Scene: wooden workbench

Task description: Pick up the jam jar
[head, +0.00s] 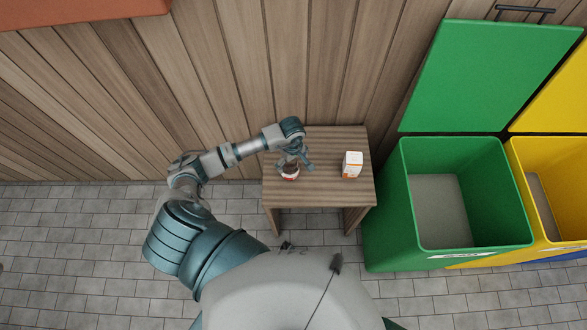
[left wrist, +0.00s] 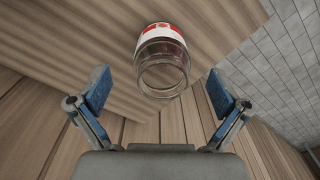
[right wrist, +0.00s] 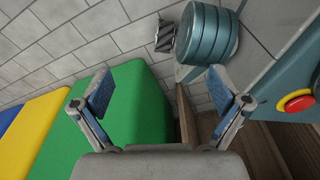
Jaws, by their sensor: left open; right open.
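The jam jar (head: 290,173) stands on the left part of the small wooden table, partly hidden by my left gripper (head: 296,163). In the left wrist view the jar (left wrist: 162,64) is clear glass with a white and red label, its round rim facing the camera. My left gripper (left wrist: 160,92) is open, its blue-padded fingers on either side of the rim, apart from the glass. My right gripper (right wrist: 160,90) is open and empty, away from the jar; in the right wrist view there is no jar.
A white and orange box (head: 351,165) stands right of the jar on the wooden table (head: 325,190). Right of the table are an open green bin (head: 385,215) and a yellow bin (head: 520,165). A wooden wall (head: 330,60) rises behind the table.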

